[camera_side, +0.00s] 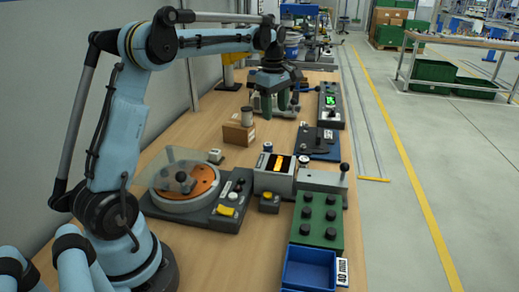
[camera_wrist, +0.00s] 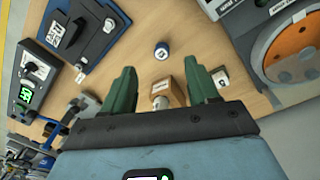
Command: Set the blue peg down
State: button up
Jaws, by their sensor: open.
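A short, upright cylinder with a blue side and pale top (camera_wrist: 161,50) stands on the wooden table in the wrist view; it is the only thing there that looks like the blue peg. It also shows as a small cylinder (camera_side: 267,146) in the side view. My gripper (camera_wrist: 160,68) is open, its two green fingers wide apart, and nothing is gripped. In the side view my gripper (camera_side: 275,106) hangs above the table, beyond the small cylinder and apart from it. Whether any socket is meant for the peg cannot be told.
A cardboard box (camera_side: 239,134) with a grey cylinder (camera_side: 247,116) is close to my gripper. A dark blue fixture (camera_side: 318,150) with a black handle and a green-display unit (camera_side: 331,118) are at right. A turntable (camera_side: 187,200), a green knobbed block (camera_side: 318,222) and a blue bin (camera_side: 309,257) are nearer.

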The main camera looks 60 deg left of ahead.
jog(key=s+d+r+m+t, duration=0.3)
jog(key=s+d+m, duration=0.4)
jog(key=d+m, duration=0.35)
jog(key=s+d+f+m+t, duration=0.3)
jog(key=s+d+f+m, duration=0.3)
jog(key=s+d+m, duration=0.3)
jog(key=shift+s+m, duration=0.5)
jog(key=shift+m, duration=0.05)
